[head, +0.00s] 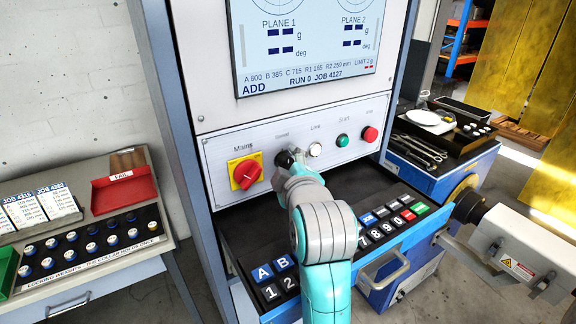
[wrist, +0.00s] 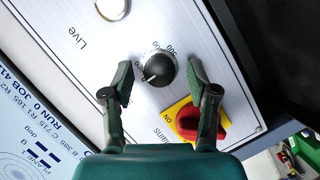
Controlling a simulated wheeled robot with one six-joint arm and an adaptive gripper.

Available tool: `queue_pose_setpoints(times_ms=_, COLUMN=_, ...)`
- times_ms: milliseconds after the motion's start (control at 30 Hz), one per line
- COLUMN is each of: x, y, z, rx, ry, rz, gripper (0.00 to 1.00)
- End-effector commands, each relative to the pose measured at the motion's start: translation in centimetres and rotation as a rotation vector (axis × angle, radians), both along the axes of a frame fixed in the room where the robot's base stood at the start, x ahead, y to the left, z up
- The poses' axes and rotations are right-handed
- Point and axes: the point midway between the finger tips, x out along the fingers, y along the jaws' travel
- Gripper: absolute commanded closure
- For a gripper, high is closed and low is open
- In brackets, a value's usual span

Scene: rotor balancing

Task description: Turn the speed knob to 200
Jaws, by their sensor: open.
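The speed knob (wrist: 160,69) is a round black dial on the grey control panel, with a pale pointer mark and a printed scale around it. The wrist view shows it turned in the picture, and the scale figures are too small to read surely. In the head view the knob (head: 285,158) is partly hidden behind my gripper. My gripper (wrist: 160,76) is open, with one finger on each side of the knob. Gaps show between the fingers and the knob in the wrist view, and I see no contact.
The red mains switch (head: 246,173) on its yellow plate sits left of the knob, close to one finger in the wrist view. The white live lamp (head: 315,149), green start button (head: 342,140) and red stop button (head: 370,134) lie to the right. A keypad drawer (head: 345,190) juts out below.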

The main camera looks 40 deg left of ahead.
Motion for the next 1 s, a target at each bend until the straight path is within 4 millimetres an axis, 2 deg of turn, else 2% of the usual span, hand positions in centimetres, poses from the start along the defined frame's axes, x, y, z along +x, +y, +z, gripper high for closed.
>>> queue_pose_setpoints(times_ms=267, x=0.13, y=0.16, z=-0.02, rx=0.001, ry=-0.001, rz=-0.001, gripper=0.41)
queue_pose_setpoints(times_ms=300, x=0.13, y=0.16, z=-0.02, rx=0.001, ry=-0.001, rz=-0.001, gripper=0.44)
queue_pose_setpoints(times_ms=533, x=0.13, y=0.15, z=-0.02, rx=0.001, ry=-0.001, rz=-0.001, gripper=1.00)
queue_pose_setpoints(times_ms=767, x=0.13, y=0.14, z=-0.01, rx=0.005, ry=0.011, rz=0.000, gripper=1.00)
queue_pose_setpoints(times_ms=1000, x=0.21, y=0.12, z=0.11, rx=0.040, ry=0.096, rz=0.000, gripper=1.00)
